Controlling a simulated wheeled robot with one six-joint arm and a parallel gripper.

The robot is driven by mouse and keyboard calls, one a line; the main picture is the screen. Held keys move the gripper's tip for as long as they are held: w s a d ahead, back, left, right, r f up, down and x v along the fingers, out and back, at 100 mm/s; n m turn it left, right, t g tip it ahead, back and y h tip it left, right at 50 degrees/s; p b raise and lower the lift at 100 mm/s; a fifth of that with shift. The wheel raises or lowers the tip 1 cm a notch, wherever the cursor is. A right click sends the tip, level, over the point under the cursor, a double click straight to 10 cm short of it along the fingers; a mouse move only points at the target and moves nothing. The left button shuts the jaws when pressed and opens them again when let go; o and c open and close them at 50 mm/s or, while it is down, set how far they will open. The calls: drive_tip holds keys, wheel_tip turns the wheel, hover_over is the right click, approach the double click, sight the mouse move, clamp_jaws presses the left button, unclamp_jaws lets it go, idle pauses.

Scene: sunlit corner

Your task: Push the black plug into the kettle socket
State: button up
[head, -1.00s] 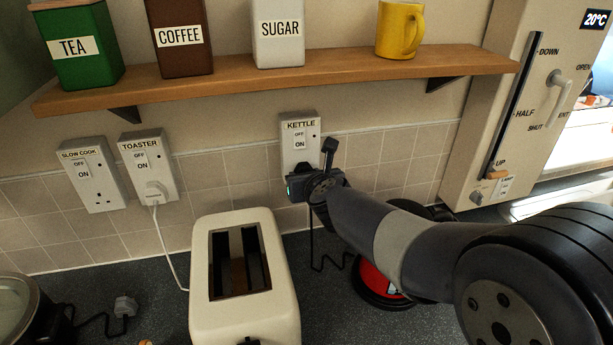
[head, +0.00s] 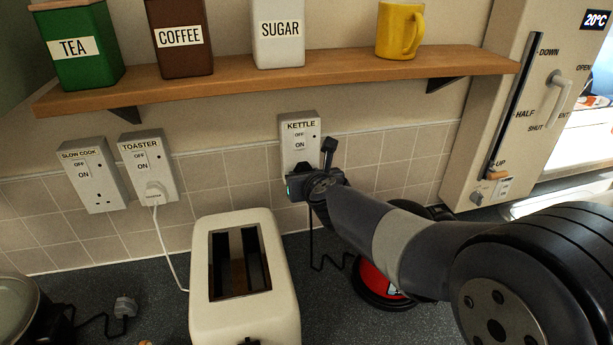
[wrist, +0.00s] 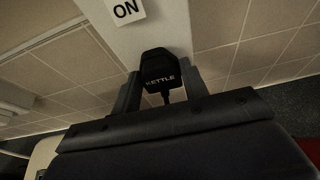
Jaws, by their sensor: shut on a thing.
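The kettle socket (head: 299,136) is a pale wall plate labelled KETTLE, with an OFF/ON switch; its lower part is hidden behind my gripper in the head view. My gripper (wrist: 163,88) is shut on the black plug (wrist: 160,69), which is marked KETTLE in the wrist view. The plug sits between the two fingers, up against the lower part of the plate (wrist: 155,32). I cannot tell whether its pins are fully in. In the head view my gripper (head: 304,184) is at the plate's lower edge, and the black cord (head: 312,245) hangs below to the worktop.
A cream toaster (head: 273,315) stands at front left of my gripper. A red and black kettle (head: 377,290) is partly hidden under my arm. The toaster socket (head: 143,150) and slow cook socket (head: 88,168) are at left. A wooden shelf (head: 230,88) runs above.

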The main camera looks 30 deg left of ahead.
drive_tip(key=shift+w+a, duration=0.2)
drive_tip(key=shift+w, duration=0.05)
drive_tip(key=o, duration=1.4)
drive_tip(key=shift+c, duration=0.2)
drive_tip(key=p+v, duration=0.1)
drive_tip(key=v, duration=0.9)
drive_tip(key=shift+s+d+r, duration=0.15)
drive_tip(key=shift+s+d, duration=0.1)
drive_tip(key=shift+s, duration=0.05)
drive_tip(key=shift+w, duration=0.1)
drive_tip(key=b+x, duration=0.1)
drive_tip(key=x, duration=0.9)
drive_tip(key=shift+w+a+f, duration=0.2)
drive_tip(key=shift+a, duration=0.05)
drive_tip(key=shift+s+d, duration=0.15)
drive_tip(key=shift+s, duration=0.05)
